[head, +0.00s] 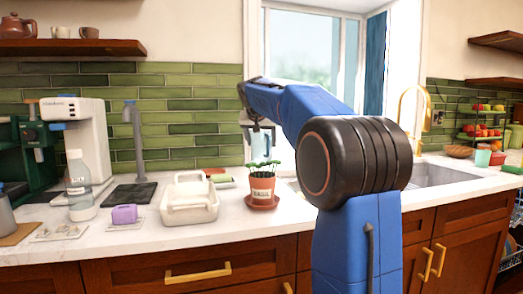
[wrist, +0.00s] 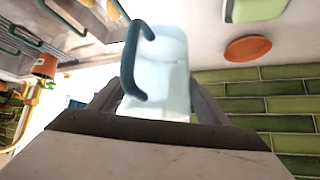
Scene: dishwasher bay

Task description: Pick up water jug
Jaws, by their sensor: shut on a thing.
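The water jug (wrist: 165,68) is pale, see-through blue with a dark blue handle (wrist: 132,62). In the wrist view it sits between the two dark fingers of my gripper (wrist: 150,108), which is shut on it. In the head view the jug (head: 261,147) shows small below my gripper (head: 262,126), in front of the window and just above the basil pot's leaves. The leaves are in front of its lower part, so I cannot tell whether its base touches anything.
The basil pot (head: 262,188) stands on the counter in front of the jug. A white container (head: 189,201), a purple block (head: 124,214) and a bottle (head: 79,187) stand to its left. The sink (head: 440,175) is at right, partly behind my arm.

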